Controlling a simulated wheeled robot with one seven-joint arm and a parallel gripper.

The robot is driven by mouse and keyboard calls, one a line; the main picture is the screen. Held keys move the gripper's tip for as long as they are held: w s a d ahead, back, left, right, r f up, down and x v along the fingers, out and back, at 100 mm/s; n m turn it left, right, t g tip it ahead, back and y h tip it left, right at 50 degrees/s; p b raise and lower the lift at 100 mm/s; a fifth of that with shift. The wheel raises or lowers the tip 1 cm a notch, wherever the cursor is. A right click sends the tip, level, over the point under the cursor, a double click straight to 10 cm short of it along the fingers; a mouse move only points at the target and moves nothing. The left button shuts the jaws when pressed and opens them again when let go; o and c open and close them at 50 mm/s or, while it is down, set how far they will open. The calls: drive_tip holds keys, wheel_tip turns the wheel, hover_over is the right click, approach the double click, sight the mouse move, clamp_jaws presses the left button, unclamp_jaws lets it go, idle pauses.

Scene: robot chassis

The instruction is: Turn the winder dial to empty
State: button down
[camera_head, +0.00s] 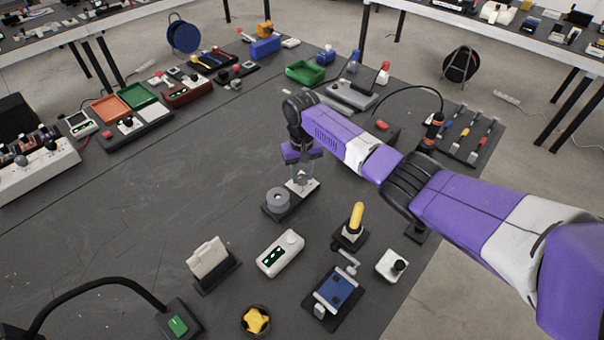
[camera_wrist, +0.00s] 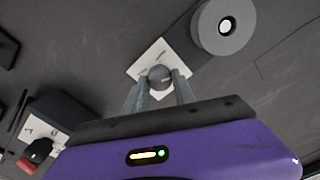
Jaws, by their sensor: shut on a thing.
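The winder (camera_head: 275,208) is a dark base with a grey spool (camera_head: 278,197) at its left end and a white plate (camera_head: 311,185) at its right end. The spool (camera_wrist: 223,27) and white plate (camera_wrist: 143,67) also show in the wrist view. A round grey dial (camera_wrist: 159,76) sits on the plate. My gripper (camera_head: 300,176) points down over the plate and is shut on the dial, with one finger on each side of it in the wrist view (camera_wrist: 160,84). Small marks on the plate are too blurred to read, so the dial's setting cannot be told.
A white card holder (camera_head: 209,261), a white device with a green display (camera_head: 281,254) and a yellow-handled joystick (camera_head: 356,222) stand in front of the winder. The mat left of the winder is clear.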

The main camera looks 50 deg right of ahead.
drive_tip(key=n, duration=0.6)
drive_tip(key=shift+a+n+p, duration=0.1)
drive_tip(key=shift+n+p, duration=0.2)
drive_tip(key=shift+n, duration=0.1)
drive_tip(key=n, duration=0.3)
drive_tip(key=shift+r+n, duration=0.1)
drive_tip(key=shift+n, duration=1.8)
drive_tip(key=c, duration=1)
unclamp_jaws()
